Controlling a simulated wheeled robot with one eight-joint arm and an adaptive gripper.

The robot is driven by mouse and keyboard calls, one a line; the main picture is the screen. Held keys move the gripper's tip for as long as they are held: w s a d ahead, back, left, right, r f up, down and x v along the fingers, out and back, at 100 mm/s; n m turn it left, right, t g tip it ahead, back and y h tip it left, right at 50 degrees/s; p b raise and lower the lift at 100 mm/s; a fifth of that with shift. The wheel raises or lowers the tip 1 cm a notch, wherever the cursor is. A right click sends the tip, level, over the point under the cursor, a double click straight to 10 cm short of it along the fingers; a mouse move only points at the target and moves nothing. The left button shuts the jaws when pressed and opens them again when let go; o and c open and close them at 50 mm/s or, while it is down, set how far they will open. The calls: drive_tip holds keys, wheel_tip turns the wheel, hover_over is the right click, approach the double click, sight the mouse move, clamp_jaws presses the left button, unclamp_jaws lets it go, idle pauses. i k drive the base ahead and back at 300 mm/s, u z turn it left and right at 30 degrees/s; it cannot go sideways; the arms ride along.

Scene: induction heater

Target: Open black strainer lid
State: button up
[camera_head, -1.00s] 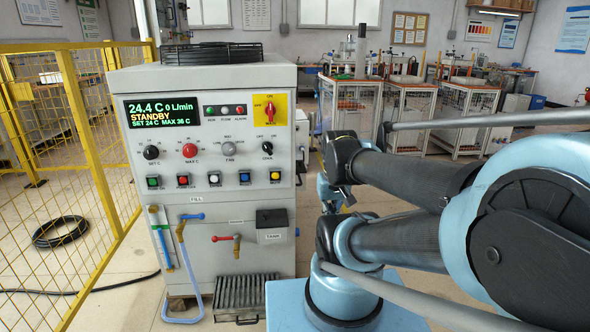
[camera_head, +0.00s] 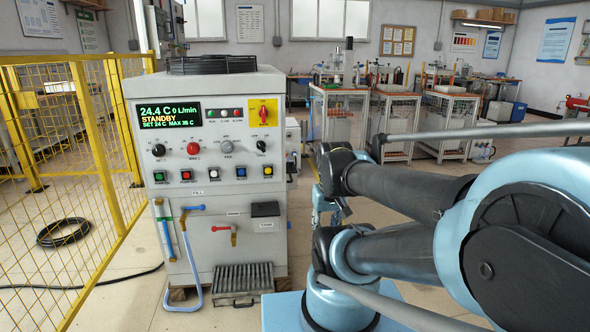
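The grey machine cabinet (camera_head: 205,130) stands left of centre, its front facing me. A small black lid-like part (camera_head: 265,209) sits low on the right of its front, above a pale labelled box (camera_head: 266,226). I take it for the strainer lid, but the labels are too small to read surely. It looks closed. My arm fills the right side of the view, and its links lie to the right of the cabinet, apart from the lid. I cannot make out my gripper's fingers.
A red-handled valve (camera_head: 232,230) is left of the black part, and a blue-handled pipe with a hose (camera_head: 190,255) is further left. A ribbed grey tray (camera_head: 238,280) lies at the cabinet's foot. A yellow mesh fence (camera_head: 105,170) stands left. Wheeled benches (camera_head: 345,125) are behind.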

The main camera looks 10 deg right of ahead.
sight(290, 167)
drive_tip(key=k, duration=0.8)
drive_tip(key=z, duration=0.5)
drive_tip(key=i, duration=0.7)
drive_tip(key=z, duration=0.7)
drive_tip(key=i, duration=1.3)
drive_tip(key=u, duration=0.7)
drive_tip(key=i, duration=0.75)
drive_tip(key=u, duration=0.6)
